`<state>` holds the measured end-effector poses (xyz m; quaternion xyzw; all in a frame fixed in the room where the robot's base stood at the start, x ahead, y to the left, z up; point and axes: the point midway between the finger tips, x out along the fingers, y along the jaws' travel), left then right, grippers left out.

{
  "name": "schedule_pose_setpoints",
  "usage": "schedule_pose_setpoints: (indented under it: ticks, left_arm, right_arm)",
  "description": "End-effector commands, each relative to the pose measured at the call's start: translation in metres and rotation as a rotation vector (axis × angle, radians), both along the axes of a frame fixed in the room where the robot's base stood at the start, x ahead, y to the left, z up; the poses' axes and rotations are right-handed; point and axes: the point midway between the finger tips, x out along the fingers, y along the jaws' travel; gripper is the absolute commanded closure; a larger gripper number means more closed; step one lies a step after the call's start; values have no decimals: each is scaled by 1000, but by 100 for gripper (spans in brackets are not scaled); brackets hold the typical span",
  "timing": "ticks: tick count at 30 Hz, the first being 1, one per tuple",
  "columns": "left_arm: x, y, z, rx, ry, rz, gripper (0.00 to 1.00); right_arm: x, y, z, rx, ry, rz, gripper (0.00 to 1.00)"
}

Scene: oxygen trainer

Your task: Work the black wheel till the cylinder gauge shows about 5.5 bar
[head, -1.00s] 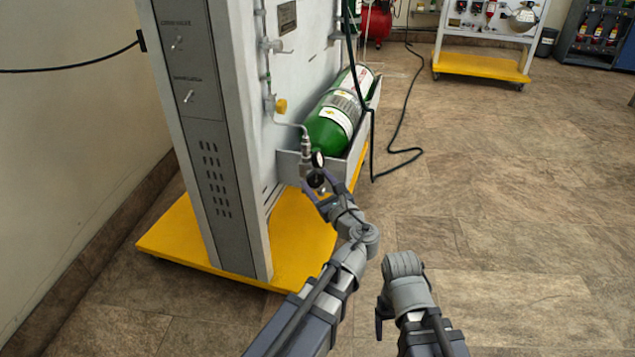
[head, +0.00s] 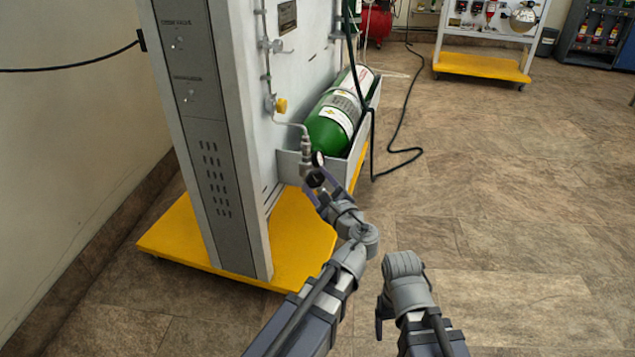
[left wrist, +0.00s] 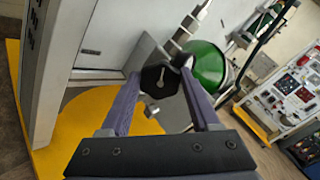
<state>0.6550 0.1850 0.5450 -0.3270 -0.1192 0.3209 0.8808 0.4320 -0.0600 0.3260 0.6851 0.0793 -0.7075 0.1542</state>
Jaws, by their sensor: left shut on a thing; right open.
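The green cylinder (head: 330,127) lies in a grey cradle on the side of the trainer panel. The black wheel (left wrist: 159,80) shows face-on in the left wrist view, between the two fingers of my left gripper (left wrist: 166,82). My left gripper (head: 316,184) is shut on this wheel at the cylinder's near end. A small round gauge (head: 318,159) sits just above the wheel in the head view; its face is too small to read. My right gripper (head: 381,316) hangs apart, low in the head view, and holds nothing that I can see.
The trainer stands on a yellow base (head: 285,255). A black hose (head: 396,140) lies on the floor behind. The floor to the right is clear.

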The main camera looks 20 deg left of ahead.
Motion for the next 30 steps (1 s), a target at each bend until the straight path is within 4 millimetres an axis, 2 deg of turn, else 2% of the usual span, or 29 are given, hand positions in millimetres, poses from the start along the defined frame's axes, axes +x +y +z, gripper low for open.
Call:
schedule_pose_setpoints:
  ticks: [15,30]
  left_arm:
    - [-1,1,-2,-293,-245,1,93]
    - [-2,1,-2,-379,-317,1,93]
  right_arm:
    - [0,0,-1,0,0,0,22]
    - [0,0,-2,0,0,0,22]
